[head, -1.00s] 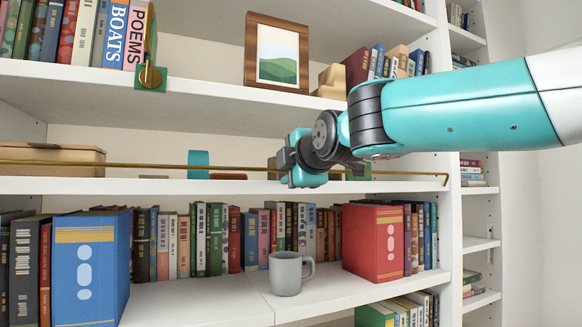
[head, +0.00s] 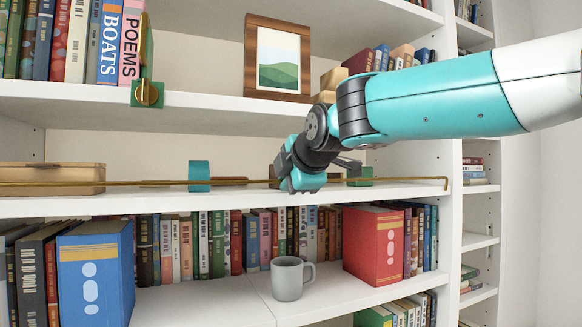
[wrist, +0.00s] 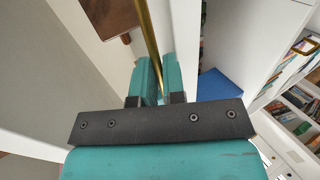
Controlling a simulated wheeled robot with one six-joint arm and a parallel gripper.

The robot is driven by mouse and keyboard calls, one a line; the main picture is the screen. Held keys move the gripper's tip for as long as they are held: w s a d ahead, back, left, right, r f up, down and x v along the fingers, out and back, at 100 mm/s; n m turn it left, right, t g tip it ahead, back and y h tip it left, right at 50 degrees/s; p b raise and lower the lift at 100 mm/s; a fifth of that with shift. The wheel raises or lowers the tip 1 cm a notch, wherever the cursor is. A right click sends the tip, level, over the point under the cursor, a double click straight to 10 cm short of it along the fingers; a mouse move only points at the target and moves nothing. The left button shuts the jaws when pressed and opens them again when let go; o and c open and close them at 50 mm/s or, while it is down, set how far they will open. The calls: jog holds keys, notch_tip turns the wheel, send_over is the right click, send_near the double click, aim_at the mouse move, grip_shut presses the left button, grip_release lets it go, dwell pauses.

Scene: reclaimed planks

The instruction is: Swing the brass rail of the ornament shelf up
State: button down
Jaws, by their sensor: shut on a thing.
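The brass rail (head: 130,183) runs level along the front of the middle shelf (head: 120,207), low in front of the things standing there. Its bent right end (head: 445,183) meets the shelf's right side. My gripper (head: 287,181) is shut on the rail near the middle of the shelf. In the wrist view the rail (wrist: 150,45) runs between the two teal fingers (wrist: 152,85). The gripper hides a short stretch of the rail in the head view.
Above are a framed picture (head: 278,57) and a brass-and-green bookend (head: 147,92). A grey mug (head: 289,279) and books are below.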

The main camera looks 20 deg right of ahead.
jog(key=shift+r, duration=0.2)
jog(key=c, duration=1.2)
grip_release()
jog(key=shift+f, duration=0.1)
jog(key=b+v, duration=0.6)
jog(key=v, duration=1.1)
jog(key=shift+s+b, duration=0.25)
jog(key=shift+b, duration=0.15)
jog(key=a+f+m+g+y+b, duration=0.1)
jog(key=a+f+m+g, duration=0.15)
jog(key=f, duration=1.05)
jog(key=a+f+m+g+y+b, duration=0.1)
jog(key=a+f+m+g, duration=0.2)
jog(key=f, duration=1)
jog(key=s+a+f+m+g, duration=0.1)
jog(key=s+f+g, duration=0.1)
jog(key=s+f, duration=0.3)
jog(key=s+a+f+m+g+y+b, duration=0.1)
jog(key=s+f+m+g, duration=0.1)
jog(key=s+f, duration=0.3)
jog(key=s+a+f+m+g+y, duration=0.1)
jog(key=s+a+f+m+g, duration=0.1)
jog(key=s+f, duration=0.4)
jog(key=shift+s+f+m+g, duration=0.2)
jog(key=shift+f+g, duration=0.35)
jog(key=shift+f, duration=0.4)
